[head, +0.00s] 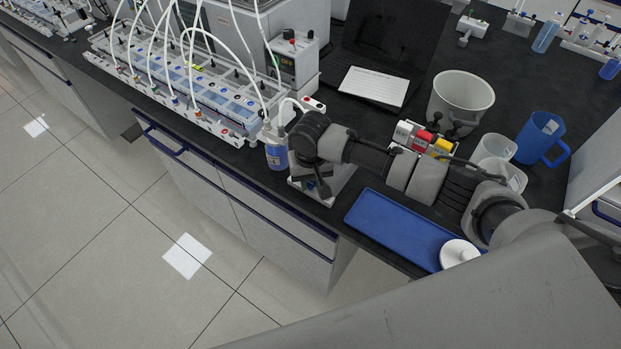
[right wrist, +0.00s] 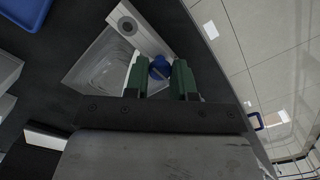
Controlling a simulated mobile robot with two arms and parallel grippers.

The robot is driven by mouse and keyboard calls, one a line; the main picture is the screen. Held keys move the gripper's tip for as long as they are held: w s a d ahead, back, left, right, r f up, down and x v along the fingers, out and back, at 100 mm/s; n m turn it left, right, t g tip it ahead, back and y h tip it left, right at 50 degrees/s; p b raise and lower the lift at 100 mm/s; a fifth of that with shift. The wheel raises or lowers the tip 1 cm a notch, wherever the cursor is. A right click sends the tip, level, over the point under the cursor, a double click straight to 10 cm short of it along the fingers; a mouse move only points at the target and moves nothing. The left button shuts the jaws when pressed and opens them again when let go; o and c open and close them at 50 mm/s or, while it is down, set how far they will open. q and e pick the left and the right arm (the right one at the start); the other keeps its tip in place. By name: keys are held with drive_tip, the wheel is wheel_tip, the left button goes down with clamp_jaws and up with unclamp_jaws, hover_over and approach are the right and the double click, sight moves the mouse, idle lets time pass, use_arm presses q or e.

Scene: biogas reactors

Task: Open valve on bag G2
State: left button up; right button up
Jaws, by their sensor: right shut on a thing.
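A small blue valve knob (right wrist: 160,68) sits beside a clear, pale bag (right wrist: 105,62) with a light grey bar at one end in the right wrist view. My right gripper (right wrist: 162,80) has its green fingers on either side of the knob and is shut on it. In the head view my right gripper (head: 318,190) points down at the bench's front edge, over the pale bag (head: 342,183), which my wrist partly hides. I cannot read a label on this bag. My left gripper is not in view.
A bottle with blue liquid (head: 277,155) stands just left of my gripper. A blue tray (head: 395,228) lies to its right, with a white round lid (head: 458,253). The reactor rack (head: 185,85) is at left.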

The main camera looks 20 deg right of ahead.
drive_tip(key=shift+r, duration=0.1)
drive_tip(key=shift+r+n+p, duration=0.1)
drive_tip(key=shift+n+p, duration=1.4)
drive_tip(key=shift+n, duration=0.3)
drive_tip(key=n+p, duration=0.2)
drive_tip(key=n, duration=0.2)
drive_tip(key=shift+n, duration=0.3)
drive_tip(key=n+p, duration=0.1)
drive_tip(key=n, duration=0.8)
drive_tip(key=shift+n, duration=0.4)
drive_tip(key=o, duration=0.9)
